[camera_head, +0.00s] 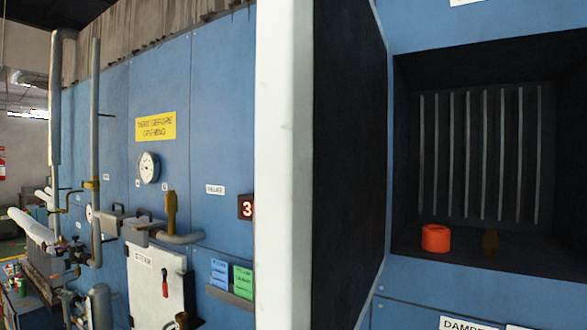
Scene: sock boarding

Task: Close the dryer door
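The dryer door (347,165) stands open and swung out towards me. Its thick pale edge (284,165) faces me and its dark inner face is turned to the right. The dryer opening (475,70) is uncovered at the right, a dark chamber with several upright pale bars at its back. Neither of my grippers is in view. The door's outer face and any handle on it are hidden.
Left of the door is a blue panelled wall (110,140) with a gauge (148,167), a yellow sign (156,127), a red number display (246,207) and a white steam cabinet (157,285). Pipes (95,130) stand farther left. A red extinguisher (2,164) shows at the far left.

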